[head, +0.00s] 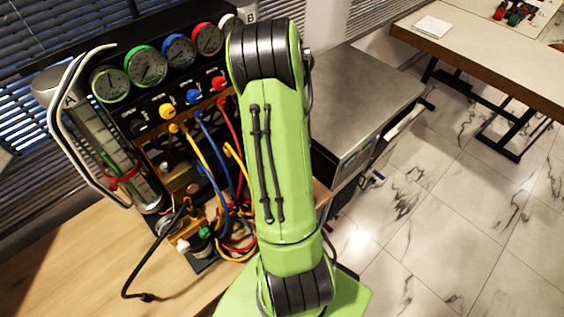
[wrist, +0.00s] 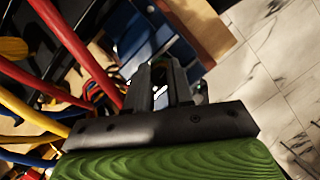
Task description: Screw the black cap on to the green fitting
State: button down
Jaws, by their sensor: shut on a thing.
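My gripper (wrist: 160,78) shows in the wrist view, with its two dark fingers close together. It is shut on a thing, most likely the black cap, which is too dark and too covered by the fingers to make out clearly. In the head view my arm hides the gripper. A small green fitting (head: 205,232) shows in the head view at the front of the rig, low among the hoses, near a white part. I cannot tell how far my gripper is from it.
The gauge rig (head: 160,105) has several round gauges, coloured knobs and red, blue and yellow hoses (head: 213,185) that loop around its lower front. Red hoses (wrist: 75,45) pass left of my gripper. A black hose (head: 135,270) lies on the wooden bench (head: 75,265), whose front left is clear.

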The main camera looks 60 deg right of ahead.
jog(key=shift+d+r+p, duration=0.15)
jog(key=shift+p, duration=1.25)
jog(key=shift+d+m, duration=0.1)
jog(key=shift+m, duration=0.2)
jog(key=c, duration=1.2)
grip_release()
jog(key=shift+f, duration=0.2)
